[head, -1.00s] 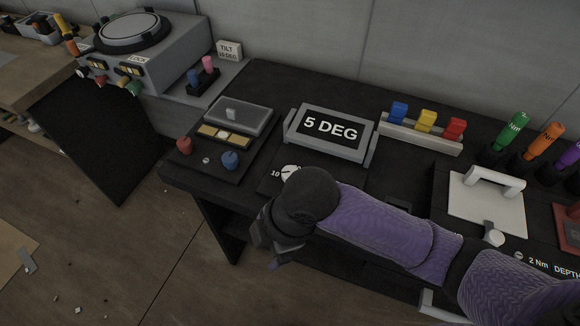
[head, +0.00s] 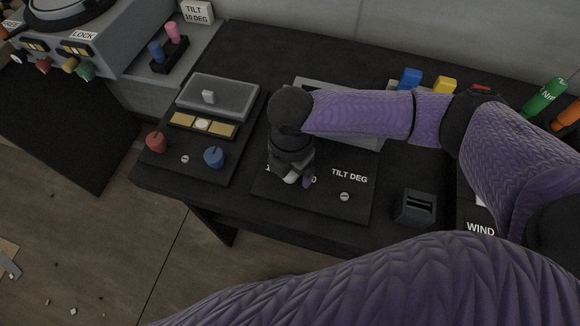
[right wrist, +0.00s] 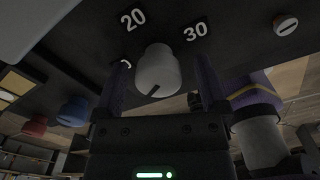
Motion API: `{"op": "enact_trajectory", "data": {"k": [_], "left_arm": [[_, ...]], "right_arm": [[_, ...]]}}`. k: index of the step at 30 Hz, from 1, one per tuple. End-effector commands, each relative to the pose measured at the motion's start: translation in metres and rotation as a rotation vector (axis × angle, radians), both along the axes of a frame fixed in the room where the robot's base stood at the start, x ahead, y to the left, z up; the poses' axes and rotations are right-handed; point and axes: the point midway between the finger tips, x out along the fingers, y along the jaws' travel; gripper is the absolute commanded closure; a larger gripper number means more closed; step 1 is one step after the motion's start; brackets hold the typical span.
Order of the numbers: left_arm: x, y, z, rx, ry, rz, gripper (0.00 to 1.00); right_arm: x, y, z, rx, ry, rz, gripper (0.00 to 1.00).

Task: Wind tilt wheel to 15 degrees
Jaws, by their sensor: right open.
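The pale tilt knob (right wrist: 158,72), with a dark pointer line, sits on a dark panel by the numbers 20 and 30 in the right wrist view. In the head view a bit of the knob (head: 291,178) shows under my right gripper (head: 297,178), on the panel marked TILT DEG (head: 345,180). The right gripper's fingers (right wrist: 164,80) are open, one on either side of the knob; whether they touch it I cannot tell. The display (head: 312,84) is mostly hidden behind my right arm, its reading not visible. My left gripper is not in view.
A panel with a red knob (head: 156,142) and a blue knob (head: 214,157) lies left of the tilt panel. A slotted dark block (head: 416,207) is to its right. A TILT 10 DEG sign (head: 197,12) stands at the back left. Coloured blocks stand behind the arm.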

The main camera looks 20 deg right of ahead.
Motion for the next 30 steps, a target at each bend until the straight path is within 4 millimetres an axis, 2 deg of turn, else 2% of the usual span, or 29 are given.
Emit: {"op": "enact_trajectory", "data": {"k": [8,21,30], "left_arm": [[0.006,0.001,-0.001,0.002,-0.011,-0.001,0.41],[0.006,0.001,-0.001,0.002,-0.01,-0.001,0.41],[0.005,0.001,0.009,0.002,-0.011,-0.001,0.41]], "right_arm": [[0.0,0.0,-0.002,0.0,0.0,0.0,0.07],[0.0,0.0,-0.002,0.0,0.0,0.0,1.0],[0.0,0.0,0.001,0.0,0.0,-0.042,1.0]]}}
